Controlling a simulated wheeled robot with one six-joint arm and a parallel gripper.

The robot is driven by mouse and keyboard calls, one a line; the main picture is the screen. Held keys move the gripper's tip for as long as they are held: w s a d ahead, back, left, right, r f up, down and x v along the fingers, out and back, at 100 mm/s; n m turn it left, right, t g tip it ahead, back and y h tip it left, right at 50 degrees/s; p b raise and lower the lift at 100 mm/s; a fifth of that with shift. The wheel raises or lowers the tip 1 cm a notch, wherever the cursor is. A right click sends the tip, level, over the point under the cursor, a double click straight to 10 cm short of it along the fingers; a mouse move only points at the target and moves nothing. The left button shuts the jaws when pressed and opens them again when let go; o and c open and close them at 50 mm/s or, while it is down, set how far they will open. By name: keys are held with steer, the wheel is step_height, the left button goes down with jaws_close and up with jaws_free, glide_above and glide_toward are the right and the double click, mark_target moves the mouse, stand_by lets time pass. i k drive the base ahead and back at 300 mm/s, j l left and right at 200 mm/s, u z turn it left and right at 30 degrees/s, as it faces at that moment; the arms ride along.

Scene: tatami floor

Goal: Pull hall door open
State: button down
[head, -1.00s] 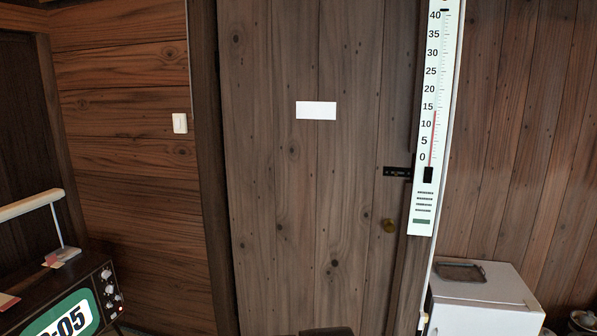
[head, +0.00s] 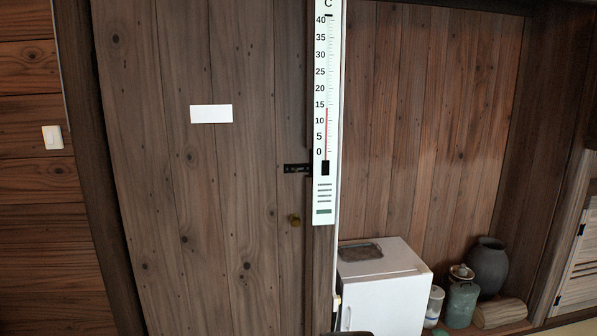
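The hall door (head: 215,200) is made of tall brown wooden planks and looks shut. It fills the left middle of the head view. A small brass knob (head: 294,220) sits low near its right edge. A black latch plate (head: 297,169) is above the knob, close to the door's right edge. A blank white card (head: 211,114) is on the upper part of the door. My gripper is not in view.
A tall thermometer (head: 326,120) hangs just right of the door. Farther right are a dark vase (head: 488,266), a green canister (head: 461,304) and a log (head: 500,312). A light switch (head: 52,137) is on the left wall.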

mark_target(203, 102)
steer(key=i+l+u, duration=0.1)
steer(key=i, duration=0.3)
steer(key=i+l, duration=0.3)
steer(key=i+l+u, duration=0.15)
steer(key=i, duration=0.35)
